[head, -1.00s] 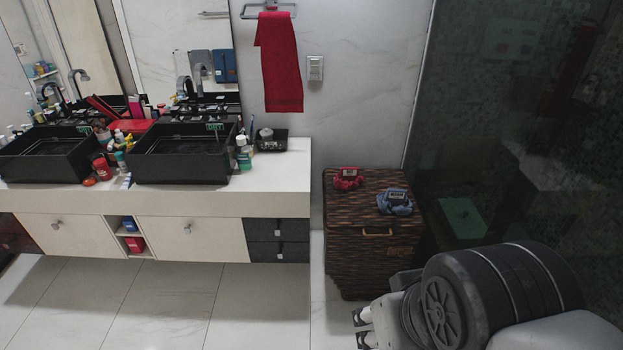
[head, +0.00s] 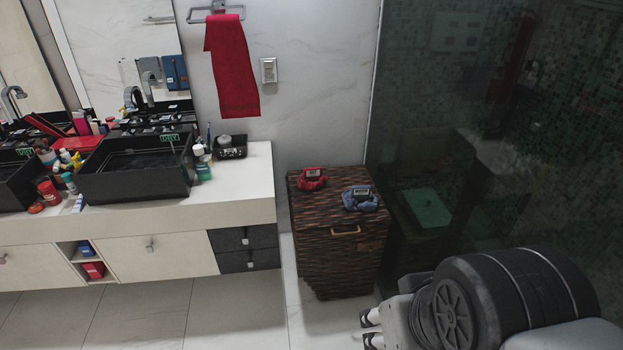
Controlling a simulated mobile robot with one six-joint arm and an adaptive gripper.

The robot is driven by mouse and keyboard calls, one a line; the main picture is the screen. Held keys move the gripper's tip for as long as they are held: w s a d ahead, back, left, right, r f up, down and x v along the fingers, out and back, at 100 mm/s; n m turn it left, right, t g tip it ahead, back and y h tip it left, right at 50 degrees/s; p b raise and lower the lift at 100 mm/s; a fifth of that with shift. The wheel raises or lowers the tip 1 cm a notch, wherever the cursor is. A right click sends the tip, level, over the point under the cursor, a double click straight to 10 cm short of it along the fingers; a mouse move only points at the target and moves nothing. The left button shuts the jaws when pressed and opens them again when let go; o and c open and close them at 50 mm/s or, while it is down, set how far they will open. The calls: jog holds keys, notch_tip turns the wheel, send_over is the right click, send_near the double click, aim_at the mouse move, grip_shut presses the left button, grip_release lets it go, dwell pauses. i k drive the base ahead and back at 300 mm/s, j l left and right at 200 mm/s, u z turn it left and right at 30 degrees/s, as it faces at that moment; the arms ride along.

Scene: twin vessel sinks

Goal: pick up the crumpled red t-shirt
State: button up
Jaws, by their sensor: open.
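A small crumpled red t-shirt (head: 312,181) lies on top of the dark woven hamper (head: 341,253), at the back left of its lid. A dark label or block with pale marks sits on the shirt. A crumpled blue cloth (head: 359,201) with a similar block lies to its right and nearer. My gripper (head: 370,329) shows at the lower right, below and in front of the hamper. Its fingers are apart and empty, well away from the shirt. My arm hides part of the floor there.
A white counter (head: 238,195) with black vessel sinks (head: 135,170) and several bottles stands left of the hamper. A red towel (head: 232,70) hangs above. A dark glass panel (head: 440,120) is close on the right. The tiled floor in front is clear.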

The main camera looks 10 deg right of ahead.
aim_at(313, 178)
jog(key=i+j, duration=0.1)
jog(key=i, duration=0.4)
jog(key=i+j+z, duration=0.1)
jog(key=i, duration=0.4)
jog(key=i+j+z, duration=0.1)
jog(key=i, duration=0.35)
jog(key=i+j, duration=0.2)
jog(key=i, duration=0.3)
jog(key=i+j+z, duration=0.1)
jog(key=i, duration=0.4)
jog(key=j, duration=0.1)
